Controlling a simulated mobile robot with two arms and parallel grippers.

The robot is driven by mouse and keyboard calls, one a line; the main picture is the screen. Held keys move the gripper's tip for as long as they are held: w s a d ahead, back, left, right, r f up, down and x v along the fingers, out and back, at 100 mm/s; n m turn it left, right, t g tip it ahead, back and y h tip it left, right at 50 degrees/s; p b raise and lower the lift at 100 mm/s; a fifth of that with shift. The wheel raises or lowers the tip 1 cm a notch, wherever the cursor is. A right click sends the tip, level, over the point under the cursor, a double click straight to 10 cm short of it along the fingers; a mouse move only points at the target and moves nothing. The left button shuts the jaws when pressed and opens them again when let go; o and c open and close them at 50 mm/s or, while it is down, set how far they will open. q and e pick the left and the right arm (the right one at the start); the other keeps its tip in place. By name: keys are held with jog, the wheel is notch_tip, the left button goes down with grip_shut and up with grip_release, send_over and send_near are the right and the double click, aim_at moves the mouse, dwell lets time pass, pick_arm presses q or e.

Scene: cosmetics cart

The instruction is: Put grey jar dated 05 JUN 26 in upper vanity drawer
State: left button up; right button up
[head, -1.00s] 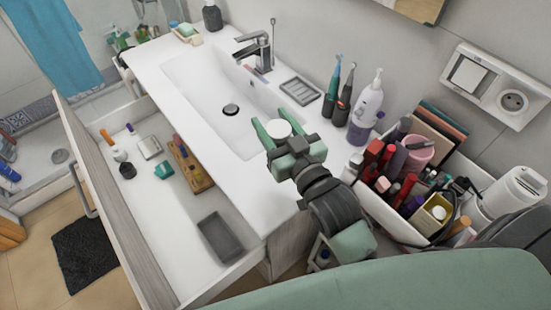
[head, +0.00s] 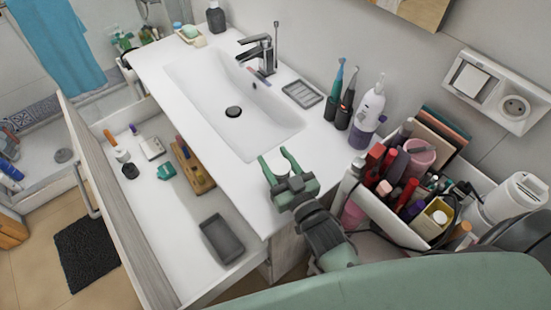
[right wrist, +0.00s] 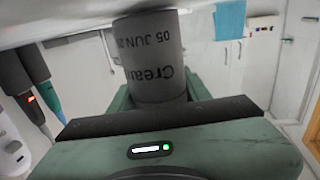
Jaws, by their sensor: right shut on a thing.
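The grey jar (right wrist: 152,62) fills the middle of the right wrist view, its print upside down and reading "Cream" and "05 JUN 2", with the last digit cut off at the side. My right gripper (head: 279,160) is shut on it, over the right part of the white countertop beside the basin. The upper vanity drawer (head: 108,185) is pulled open at the left, below the counter, to the left of my right gripper. My left gripper is out of view.
The drawer holds a grey tray (head: 222,238), a wooden box (head: 193,168) and several small items; bare floor shows between them. A crowded white cosmetics box (head: 372,208) stands right of the gripper.

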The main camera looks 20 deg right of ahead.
jog(key=shift+f, duration=0.2)
jog(key=o, duration=1.5)
jog(key=shift+r, duration=0.15)
